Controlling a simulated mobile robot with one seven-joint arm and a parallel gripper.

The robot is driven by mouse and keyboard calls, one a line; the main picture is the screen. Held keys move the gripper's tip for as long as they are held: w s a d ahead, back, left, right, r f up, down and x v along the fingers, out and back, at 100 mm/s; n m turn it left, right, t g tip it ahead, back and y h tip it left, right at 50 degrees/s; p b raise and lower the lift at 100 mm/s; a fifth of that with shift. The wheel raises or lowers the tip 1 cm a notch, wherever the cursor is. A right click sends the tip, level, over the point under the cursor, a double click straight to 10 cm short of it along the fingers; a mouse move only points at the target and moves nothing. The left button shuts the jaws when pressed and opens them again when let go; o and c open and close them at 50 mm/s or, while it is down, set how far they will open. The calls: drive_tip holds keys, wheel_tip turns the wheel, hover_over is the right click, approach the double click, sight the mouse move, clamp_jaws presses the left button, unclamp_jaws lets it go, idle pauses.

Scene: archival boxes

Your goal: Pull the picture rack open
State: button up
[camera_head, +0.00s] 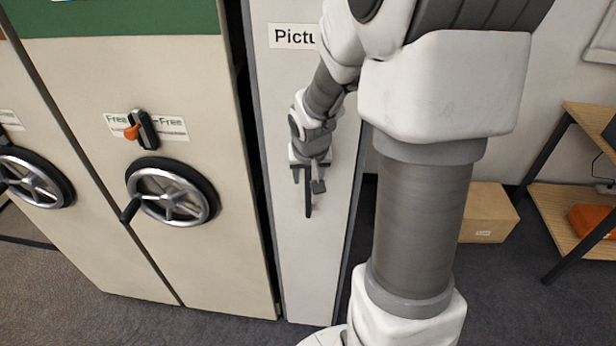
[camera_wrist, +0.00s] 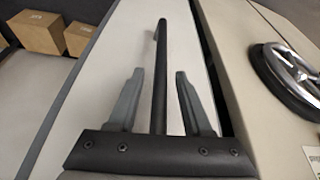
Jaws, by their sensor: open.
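The picture rack (camera_head: 285,90) is a narrow, pale upright panel with a sign that reads "Pictu", the rest hidden behind my arm. It also shows in the wrist view (camera_wrist: 126,45). Its dark bar handle (camera_head: 308,200) runs upright on the panel's front, and its upper part is hidden by my gripper in the head view. In the wrist view the handle (camera_wrist: 161,60) lies between my two fingers. My gripper (camera_head: 309,184) is at the handle, its fingers apart on either side of it. The fingers (camera_wrist: 157,85) are open, with a visible gap to the bar on both sides.
Beige shelving units with handwheels (camera_head: 172,195) stand to the left of the rack. A cardboard box (camera_head: 487,212) lies on the floor at right, near a wooden shelf (camera_head: 570,212). The dark floor in front of the rack looks clear.

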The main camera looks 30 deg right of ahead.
clamp_jaws()
idle(1.4)
